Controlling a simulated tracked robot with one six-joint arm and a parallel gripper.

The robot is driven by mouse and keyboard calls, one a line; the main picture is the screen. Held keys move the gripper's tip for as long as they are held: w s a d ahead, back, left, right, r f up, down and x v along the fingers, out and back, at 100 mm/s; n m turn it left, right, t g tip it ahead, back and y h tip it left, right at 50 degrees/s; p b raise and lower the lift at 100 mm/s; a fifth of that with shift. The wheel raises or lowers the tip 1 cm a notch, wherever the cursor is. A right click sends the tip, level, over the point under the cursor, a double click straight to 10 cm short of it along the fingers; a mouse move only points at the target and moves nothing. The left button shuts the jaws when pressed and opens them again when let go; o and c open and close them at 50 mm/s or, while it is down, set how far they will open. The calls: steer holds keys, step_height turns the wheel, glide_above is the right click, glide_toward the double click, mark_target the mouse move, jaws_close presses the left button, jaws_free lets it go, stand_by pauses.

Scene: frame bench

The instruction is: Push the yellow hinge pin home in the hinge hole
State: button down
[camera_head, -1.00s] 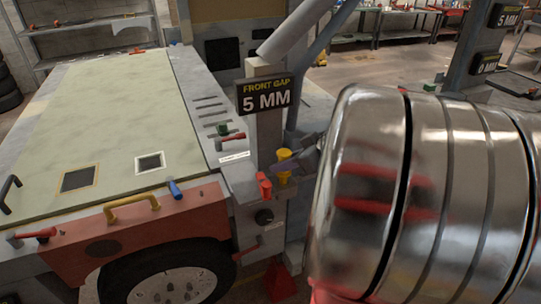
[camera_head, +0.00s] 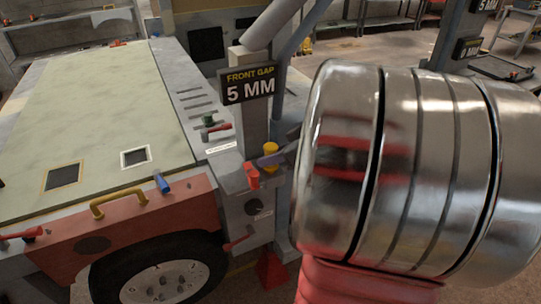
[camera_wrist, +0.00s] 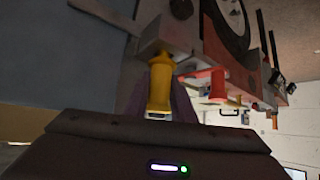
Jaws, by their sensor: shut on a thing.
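The yellow hinge pin (camera_head: 270,152) stands at the right front corner of the bench frame, beside the grey post. In the wrist view the pin (camera_wrist: 159,85) lies between the two dark fingers, its far end against a grey block (camera_wrist: 165,35). My gripper (camera_head: 268,161) is shut on the pin; its fingers (camera_wrist: 159,105) show on either side of it. The hinge hole is hidden behind the pin and block, so I cannot tell how deep the pin sits.
A red part (camera_head: 252,176) stands just left of the pin. A red-handled clamp (camera_head: 216,130) lies on the grey side rail. The "FRONT GAP 5 MM" sign (camera_head: 248,85) hangs on the post above. My large silver arm link fills the right side.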

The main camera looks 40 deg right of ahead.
steer(key=shift+f, duration=0.5)
steer(key=c, duration=1.4)
jaws_free()
steer(key=v, duration=1.3)
steer(key=shift+s+r, duration=0.25)
steer(key=shift+s, duration=0.05)
steer(key=shift+w, duration=0.15)
